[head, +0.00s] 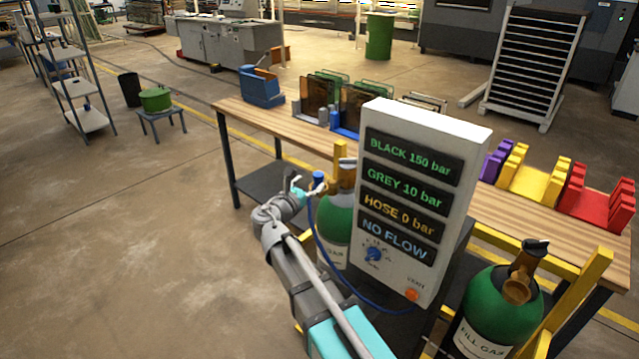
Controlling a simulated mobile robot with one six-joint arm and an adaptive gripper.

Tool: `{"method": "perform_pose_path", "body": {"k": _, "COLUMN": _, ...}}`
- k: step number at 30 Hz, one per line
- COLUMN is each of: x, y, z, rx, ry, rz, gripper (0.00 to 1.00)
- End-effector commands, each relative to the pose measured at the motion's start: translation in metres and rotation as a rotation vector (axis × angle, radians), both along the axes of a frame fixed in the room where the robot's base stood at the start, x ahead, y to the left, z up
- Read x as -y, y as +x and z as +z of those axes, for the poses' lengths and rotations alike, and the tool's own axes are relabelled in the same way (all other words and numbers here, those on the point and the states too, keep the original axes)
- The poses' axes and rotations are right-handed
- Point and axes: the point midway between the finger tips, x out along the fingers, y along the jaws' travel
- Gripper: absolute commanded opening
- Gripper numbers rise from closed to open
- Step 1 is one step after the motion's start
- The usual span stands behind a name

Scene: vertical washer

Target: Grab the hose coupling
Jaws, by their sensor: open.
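The hose coupling looks to be the small blue piece (318,180) in the head view, beside the neck of the left green gas cylinder (338,222). A thin blue hose (322,246) hangs from near it and curves down to the right, below the display panel. My gripper (301,188) is open just left of the blue piece, with its fingertips close to it. I cannot tell whether they touch, and nothing shows clearly between them.
A white panel (462,184) reads black 150 bar, grey 10 bar, hose 0 bar, no flow. A second green cylinder (497,310) stands at right by a yellow frame (596,265). A wooden workbench (245,114) lies behind.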

Motion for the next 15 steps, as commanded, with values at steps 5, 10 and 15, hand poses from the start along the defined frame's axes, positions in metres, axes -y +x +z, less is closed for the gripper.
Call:
{"method": "perform_pose_path", "body": {"k": 5, "x": 0.001, "y": 0.001, "z": 0.0, "rx": 0.0, "ry": 0.0, "rz": -0.001, "gripper": 0.88}}
{"method": "perform_pose_path", "body": {"k": 10, "x": 0.004, "y": 0.01, "z": 0.001, "rx": 0.0, "ry": 0.0, "rz": -0.002, "gripper": 0.88}}
{"method": "perform_pose_path", "body": {"k": 15, "x": 0.012, "y": 0.029, "z": 0.003, "rx": 0.0, "ry": 0.0, "rz": -0.003, "gripper": 0.88}}
